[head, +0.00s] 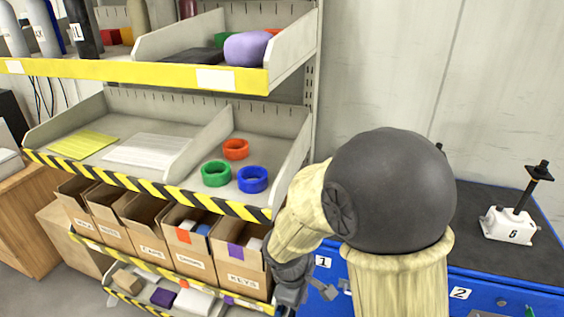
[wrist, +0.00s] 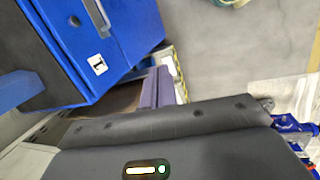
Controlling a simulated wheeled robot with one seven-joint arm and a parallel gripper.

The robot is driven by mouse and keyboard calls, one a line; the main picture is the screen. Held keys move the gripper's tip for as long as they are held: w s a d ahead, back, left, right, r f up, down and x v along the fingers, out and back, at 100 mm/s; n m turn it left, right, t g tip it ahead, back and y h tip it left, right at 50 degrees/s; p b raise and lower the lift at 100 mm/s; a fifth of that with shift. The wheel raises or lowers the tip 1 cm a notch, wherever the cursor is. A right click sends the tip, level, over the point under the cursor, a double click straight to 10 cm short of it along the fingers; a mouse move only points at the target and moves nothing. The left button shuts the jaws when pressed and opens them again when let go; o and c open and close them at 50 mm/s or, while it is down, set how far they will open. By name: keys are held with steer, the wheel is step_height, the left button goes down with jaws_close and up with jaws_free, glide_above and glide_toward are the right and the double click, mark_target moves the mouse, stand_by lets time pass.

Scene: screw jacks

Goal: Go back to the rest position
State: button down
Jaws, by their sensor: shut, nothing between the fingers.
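My gripper (wrist: 157,88) shows in the wrist view with its two narrow fingers together and nothing between them. The dark gripper body fills the bottom of that view. In the wrist view the fingers point up the picture, beside the blue cabinet (wrist: 105,50) with its label 1. In the head view my arm bends at a dark round joint and reaches down between the shelf rack (head: 228,205) and the blue cabinet (head: 400,296). The fingertips cannot be made out clearly in the head view.
A screw jack (head: 510,226) stands on the cabinet's dark top at right. The shelf holds green (head: 216,173), blue (head: 253,179) and red (head: 235,149) rings. Cardboard boxes (head: 190,250) line the lower shelf, close to my forearm. Bare floor (wrist: 225,65) shows in the wrist view.

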steer(key=s+d+r+m+y, duration=0.1)
steer(key=s+d+r+m, duration=0.1)
steer(key=d+m, duration=0.3)
steer(key=s+d+r+m+t+y, duration=0.1)
steer(key=s+d+r+m, duration=0.1)
steer(key=d+m, duration=0.3)
steer(key=m, duration=0.3)
steer(key=shift+d+r, duration=0.25)
steer(key=shift+d, duration=0.1)
steer(key=shift+s, duration=0.1)
